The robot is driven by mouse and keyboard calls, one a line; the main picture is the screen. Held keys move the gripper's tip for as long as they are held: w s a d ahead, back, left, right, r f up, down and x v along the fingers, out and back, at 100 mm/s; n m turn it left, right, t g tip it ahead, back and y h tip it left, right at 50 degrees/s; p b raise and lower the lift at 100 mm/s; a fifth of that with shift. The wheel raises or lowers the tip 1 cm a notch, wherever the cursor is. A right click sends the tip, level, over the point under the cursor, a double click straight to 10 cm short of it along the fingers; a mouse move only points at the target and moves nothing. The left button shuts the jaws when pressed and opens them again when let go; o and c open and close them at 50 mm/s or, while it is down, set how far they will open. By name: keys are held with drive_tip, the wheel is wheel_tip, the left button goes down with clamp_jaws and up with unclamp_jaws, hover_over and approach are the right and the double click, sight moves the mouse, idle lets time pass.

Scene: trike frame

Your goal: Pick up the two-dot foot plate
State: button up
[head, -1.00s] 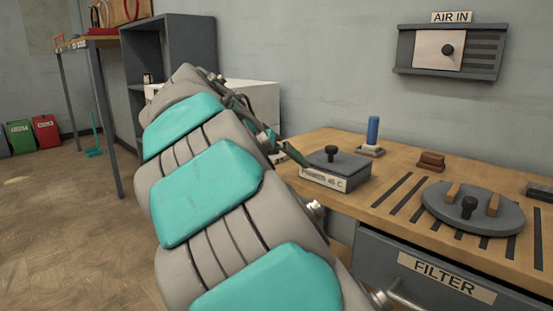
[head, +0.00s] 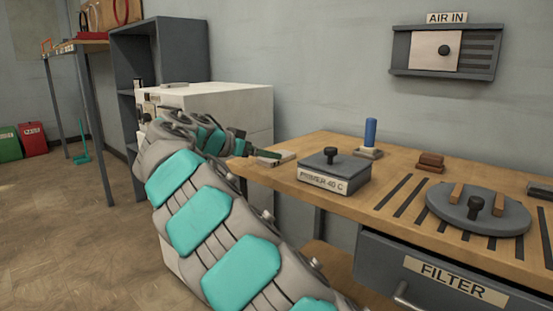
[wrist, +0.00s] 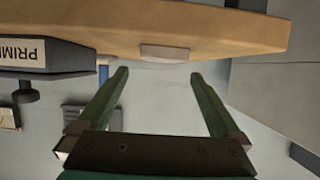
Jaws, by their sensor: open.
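My gripper (wrist: 158,88) is open and empty, its two green fingers spread in the wrist view. In the head view the gripper (head: 249,146) is at the left end of the wooden bench, partly hidden by my arm. A small pale flat piece (head: 276,157) lies on the bench top there, beside the fingers. In the wrist view a pale piece (wrist: 165,52) lies at the bench edge, beyond and between the fingertips, not touching them. I see no dots on it, so I cannot tell whether it is the two-dot foot plate.
A grey primer box (head: 334,170) with a black knob stands right of the pale piece. Behind it is a blue-handled stand (head: 370,138). Further right are brown blocks (head: 431,161) and a round grey plate (head: 478,212). A white cabinet (head: 245,100) stands behind my arm.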

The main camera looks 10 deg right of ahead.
sight(286, 156)
drive_tip(key=x, duration=0.4)
drive_tip(key=shift+w+f, duration=0.25)
drive_tip(key=shift+f, duration=0.2)
drive_tip(key=shift+c, duration=0.2)
drive_tip(key=c, duration=1.5)
clamp_jaws()
drive_tip(key=shift+r, duration=0.25)
